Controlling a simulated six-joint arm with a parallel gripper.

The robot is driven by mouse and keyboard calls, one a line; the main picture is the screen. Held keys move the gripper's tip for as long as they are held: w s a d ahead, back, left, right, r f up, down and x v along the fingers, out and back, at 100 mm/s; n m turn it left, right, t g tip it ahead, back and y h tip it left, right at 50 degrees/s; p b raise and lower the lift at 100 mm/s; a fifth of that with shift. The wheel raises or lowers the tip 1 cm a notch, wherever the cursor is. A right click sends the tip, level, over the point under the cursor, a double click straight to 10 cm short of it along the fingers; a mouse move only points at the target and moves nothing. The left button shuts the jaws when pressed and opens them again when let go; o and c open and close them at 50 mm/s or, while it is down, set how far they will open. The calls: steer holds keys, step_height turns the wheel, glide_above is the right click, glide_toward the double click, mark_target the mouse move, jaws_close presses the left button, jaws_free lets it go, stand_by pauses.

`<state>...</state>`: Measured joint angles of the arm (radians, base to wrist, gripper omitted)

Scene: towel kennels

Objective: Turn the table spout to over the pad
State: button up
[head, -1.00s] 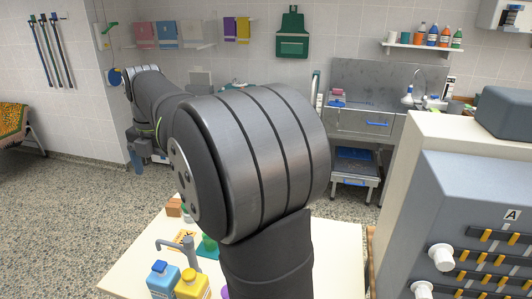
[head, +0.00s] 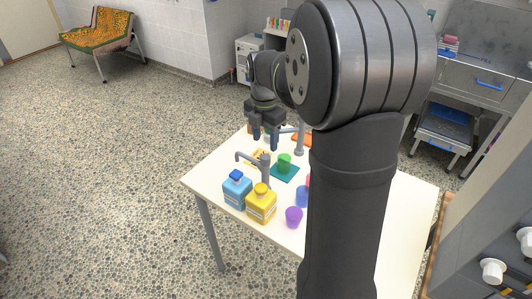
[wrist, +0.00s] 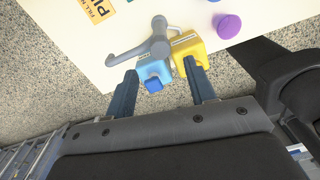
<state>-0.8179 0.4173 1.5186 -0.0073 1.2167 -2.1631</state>
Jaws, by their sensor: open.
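The grey table spout (head: 264,170) stands on the white table behind the bottles, its arm turned left and away from the pad. In the wrist view the spout (wrist: 158,45) lies past the fingertips, with its arm reaching left. A teal pad (head: 291,177) lies right of the spout's post in the head view, with a green cup (head: 285,163) on it. My gripper (head: 265,138) is open and empty, in the air above the table's far side in the head view. The wrist view shows my gripper's two fingers (wrist: 160,72) apart, with nothing gripped.
A blue bottle (head: 237,192) and a yellow bottle (head: 261,206) stand close to the spout at the table's near left. A purple cup (head: 293,217) and a blue cup (head: 302,197) are to their right. A second grey post (head: 300,142) stands behind the pad. My arm hides the table's middle.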

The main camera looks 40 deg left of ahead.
mark_target(265, 157)
step_height(265, 157, down, 6)
steer(key=shift+f, duration=0.2)
steer(key=shift+c, duration=0.2)
jaws_close()
